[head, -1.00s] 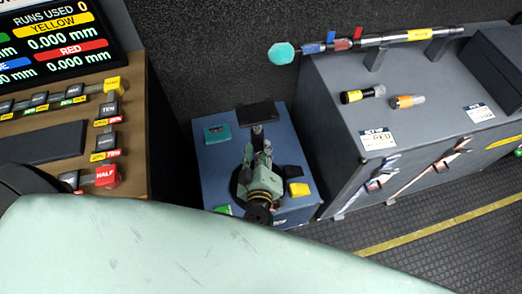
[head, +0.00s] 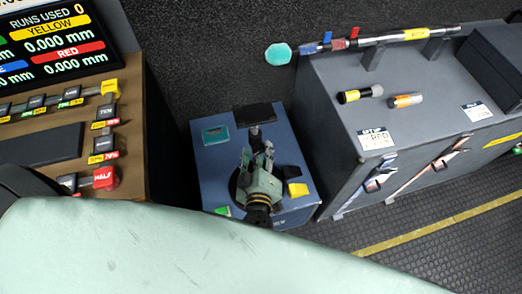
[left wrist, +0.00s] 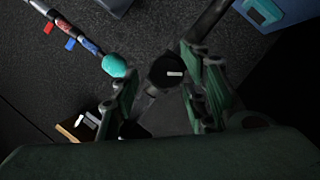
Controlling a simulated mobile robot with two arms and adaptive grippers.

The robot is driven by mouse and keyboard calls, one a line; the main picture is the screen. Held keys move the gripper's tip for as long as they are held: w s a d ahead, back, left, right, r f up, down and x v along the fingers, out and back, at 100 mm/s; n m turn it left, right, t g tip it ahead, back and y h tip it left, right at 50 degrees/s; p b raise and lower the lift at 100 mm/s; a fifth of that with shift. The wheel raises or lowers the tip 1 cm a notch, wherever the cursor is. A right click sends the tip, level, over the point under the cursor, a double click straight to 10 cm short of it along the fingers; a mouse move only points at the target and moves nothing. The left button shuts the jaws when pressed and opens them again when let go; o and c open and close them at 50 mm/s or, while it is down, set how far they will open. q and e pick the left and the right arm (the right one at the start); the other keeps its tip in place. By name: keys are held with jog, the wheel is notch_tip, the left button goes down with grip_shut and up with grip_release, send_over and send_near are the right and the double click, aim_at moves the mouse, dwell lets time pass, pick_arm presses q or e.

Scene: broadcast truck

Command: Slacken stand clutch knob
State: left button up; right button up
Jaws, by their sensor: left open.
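A black round knob (left wrist: 166,71) with a white mark shows in the left wrist view, between and a little beyond the fingers. It looks like the clutch knob; a dark rod runs beside it. My left gripper (head: 257,152) is open over the blue-grey case in the head view. Its green fingers (left wrist: 163,92) stand apart on both sides of the knob's line, and I cannot tell whether either touches it. In the head view a dark post (head: 254,133) and a black plate (head: 254,115) stand just beyond the fingertips. My right gripper is not in view.
The blue-grey case (head: 211,170) carries a teal box (head: 215,134) and a yellow block (head: 298,190). A brown console (head: 135,148) stands at left. A grey cabinet (head: 335,75) at right holds a rod with a teal tip (head: 278,54). Ribbed floor lies at lower right.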

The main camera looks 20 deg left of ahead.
pick_arm(q)
jog(key=v, duration=1.1)
